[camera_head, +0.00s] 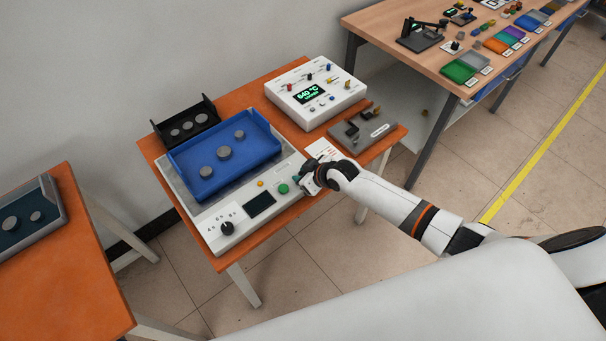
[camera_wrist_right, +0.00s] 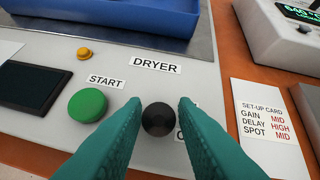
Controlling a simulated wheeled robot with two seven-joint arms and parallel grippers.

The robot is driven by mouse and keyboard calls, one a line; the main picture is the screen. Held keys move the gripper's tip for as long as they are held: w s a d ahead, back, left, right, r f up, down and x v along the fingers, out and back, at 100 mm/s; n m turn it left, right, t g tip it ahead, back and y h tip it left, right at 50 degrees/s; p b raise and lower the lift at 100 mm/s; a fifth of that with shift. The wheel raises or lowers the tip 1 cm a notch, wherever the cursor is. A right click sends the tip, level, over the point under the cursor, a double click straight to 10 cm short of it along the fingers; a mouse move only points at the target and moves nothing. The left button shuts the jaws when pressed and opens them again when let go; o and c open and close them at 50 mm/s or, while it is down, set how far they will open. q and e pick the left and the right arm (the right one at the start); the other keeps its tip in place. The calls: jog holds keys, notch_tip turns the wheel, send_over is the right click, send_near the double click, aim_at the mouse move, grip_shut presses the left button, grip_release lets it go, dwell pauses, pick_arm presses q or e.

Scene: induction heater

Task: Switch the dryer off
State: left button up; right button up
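The dryer (camera_head: 238,228) is a pale box on the orange table with a blue tray (camera_head: 262,147) on top. Its front panel has a green START button (camera_head: 283,188), a small amber lamp or button, a dark display (camera_head: 260,204) and a black knob (camera_head: 227,228). In the right wrist view a round black button (camera_wrist_right: 158,119) sits right of the green START button (camera_wrist_right: 88,105). A label beside it is mostly hidden by a finger. My right gripper (camera_wrist_right: 158,108) is open, its teal fingers either side of the black button with small gaps; contact is unclear. My left gripper is not in view.
A white controller (camera_head: 316,94) with a lit 640 °C display stands behind right. A grey fixture (camera_head: 362,130) and set-up card (camera_wrist_right: 267,122) lie right of the dryer. A black rack (camera_head: 186,125) stands behind the blue tray. Another orange table is at left, a workbench at upper right.

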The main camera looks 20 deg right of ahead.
jog(key=shift+o, duration=0.3)
jog(key=b+v, duration=0.1)
jog(key=v, duration=1.1)
jog(key=s+d+f+m+g+h, duration=0.15)
jog(key=s+f, duration=0.25)
jog(key=f, duration=0.5)
jog(key=s+d+f+m+h+b, duration=0.1)
jog(key=s+d+f, duration=0.25)
jog(key=f, duration=0.65)
jog(key=s+d+f+m+g+h, duration=0.15)
jog(key=s+f, duration=0.25)
jog(key=f, duration=0.5)
jog(key=s+a+f+g, duration=0.1)
jog(key=s+f, duration=0.4)
jog(key=s, duration=0.4)
jog(key=s+a+f+g+b, duration=0.1)
jog(key=s+f, duration=0.4)
jog(key=s, duration=0.5)
jog(key=s+a+f+g, duration=0.2)
jog(key=s+a+f, duration=0.1)
jog(key=s, duration=0.7)
jog(key=shift+f, duration=0.9)
jog(key=shift+a, duration=0.1)
